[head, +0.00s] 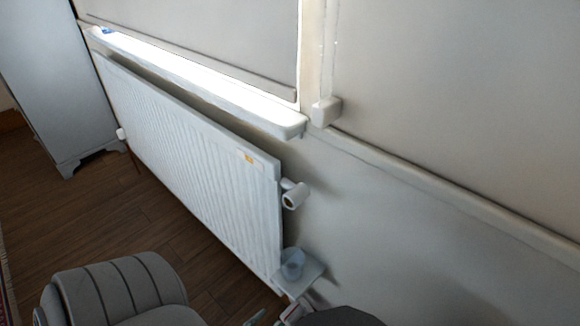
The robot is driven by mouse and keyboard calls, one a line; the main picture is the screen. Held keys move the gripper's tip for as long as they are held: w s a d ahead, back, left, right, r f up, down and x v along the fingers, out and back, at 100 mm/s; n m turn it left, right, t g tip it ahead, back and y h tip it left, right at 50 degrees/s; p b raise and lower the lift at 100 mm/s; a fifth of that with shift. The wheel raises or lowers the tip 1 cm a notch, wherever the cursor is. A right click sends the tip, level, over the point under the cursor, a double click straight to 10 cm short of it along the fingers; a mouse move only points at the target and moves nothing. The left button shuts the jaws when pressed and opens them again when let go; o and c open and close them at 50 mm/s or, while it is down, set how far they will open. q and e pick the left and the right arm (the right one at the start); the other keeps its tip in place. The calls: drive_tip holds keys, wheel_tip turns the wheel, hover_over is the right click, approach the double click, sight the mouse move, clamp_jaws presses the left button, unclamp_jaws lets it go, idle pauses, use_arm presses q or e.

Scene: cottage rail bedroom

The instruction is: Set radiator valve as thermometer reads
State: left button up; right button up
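The white ribbed radiator (190,150) hangs on the wall under the window sill. The radiator valve (294,196), a white knob with a brownish end face, sticks out at the radiator's near right end, below its top corner. Nothing touches it. Its marks are too small to read. No thermometer can be made out for certain. A small yellow label (248,158) is on the radiator's top near corner, and a small blue item (106,30) lies at the sill's far end; neither can be read. Neither of my grippers can be made out.
A light blue cup (292,263) stands on a small ledge (312,274) below the valve. A grey padded seat (115,292) fills the lower left. The window sill (200,85) juts out above the radiator. A pale cabinet (60,80) stands far left. Wooden floor (130,215) is open between.

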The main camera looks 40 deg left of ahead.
sight(285, 323)
use_arm(q)
drive_tip(key=s+d+n+h, duration=0.1)
drive_tip(key=s+d+h, duration=0.1)
drive_tip(key=s, duration=0.3)
drive_tip(key=shift+n, duration=0.3)
drive_tip(key=x, duration=0.3)
drive_tip(key=b+x, duration=0.1)
drive_tip(key=x, duration=0.1)
drive_tip(key=f+b+x, duration=0.1)
drive_tip(key=x, duration=0.2)
drive_tip(key=shift+a+f, duration=0.2)
drive_tip(key=shift+f, duration=0.05)
drive_tip(key=b+x, duration=0.2)
drive_tip(key=x, duration=0.3)
drive_tip(key=shift+w+a+f+b, duration=0.1)
drive_tip(key=shift+w+b, duration=0.2)
drive_tip(key=shift+w, duration=0.3)
drive_tip(key=c, duration=1.2)
use_arm(e)
wheel_tip(285, 323, up, 8)
drive_tip(key=a, duration=0.1)
drive_tip(key=shift+n+g, duration=0.3)
